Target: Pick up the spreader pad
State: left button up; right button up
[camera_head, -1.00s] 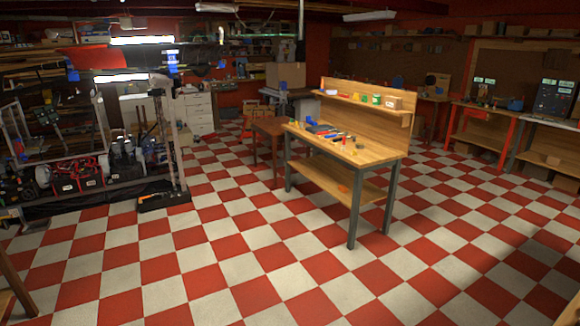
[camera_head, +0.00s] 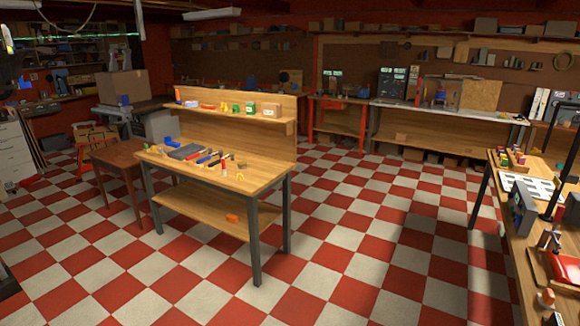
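I cannot tell which thing is the spreader pad. Several small tools and parts lie on the top of the wooden workbench (camera_head: 255,180) left of centre, too small to name surely. Among them is a dark flat piece (camera_head: 187,152) and a blue object (camera_head: 172,142). An orange piece (camera_head: 232,218) lies on the bench's lower shelf (camera_head: 190,212). Small coloured items stand on its upper shelf, among them a green one (camera_head: 250,108) and a brown box (camera_head: 271,110). Neither of my grippers is in view.
A small dark wooden table (camera_head: 120,155) stands left of the workbench. A long bench (camera_head: 450,116) lines the back wall. A table (camera_head: 515,235) with several objects stands at the right edge. The checkered floor (camera_head: 390,230) between is clear.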

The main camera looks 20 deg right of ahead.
aim_at(546, 300)
jog(key=i+l+z, duration=0.25)
jog(key=z, duration=0.2)
jog(key=i+z, duration=0.9)
jog(key=i+j+z, duration=0.1)
jog(key=i+z, duration=0.15)
jog(key=z, duration=0.2)
jog(key=i+l+z, duration=0.1)
jog(key=i+z, duration=0.65)
jog(key=z, duration=0.2)
jog(key=i+j+z, duration=0.2)
jog(key=i+z, duration=0.25)
jog(key=i+j+z, duration=0.25)
jog(key=z, duration=0.25)
jog(key=i+j+z, duration=0.35)
